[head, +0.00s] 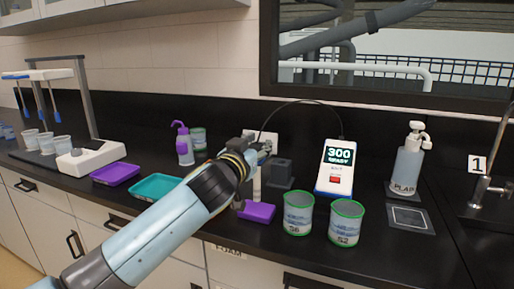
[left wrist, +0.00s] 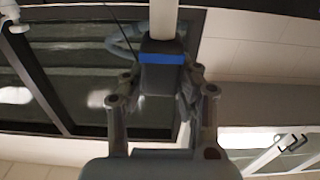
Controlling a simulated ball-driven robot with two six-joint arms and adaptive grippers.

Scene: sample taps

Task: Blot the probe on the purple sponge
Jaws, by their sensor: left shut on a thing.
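The purple sponge (head: 258,212) lies on the black bench near its front edge. My left gripper (head: 262,148) is above it and shut on the probe. The probe's pale shaft (head: 257,183) points down from the gripper, and its lower end appears at the sponge's back edge. I cannot tell whether it touches the sponge. In the left wrist view the fingers (left wrist: 161,105) close around the probe's dark handle (left wrist: 162,75) with a blue band, and the pale shaft extends beyond. A thin cable runs to the meter (head: 336,168), which shows 300. My right gripper is not in view.
Two sample cans, S6 (head: 298,214) and S2 (head: 346,222), stand just right of the sponge. A dark grey block (head: 281,173) stands behind. Purple (head: 115,174) and teal (head: 155,187) trays lie left; a pump bottle (head: 408,165) stands right.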

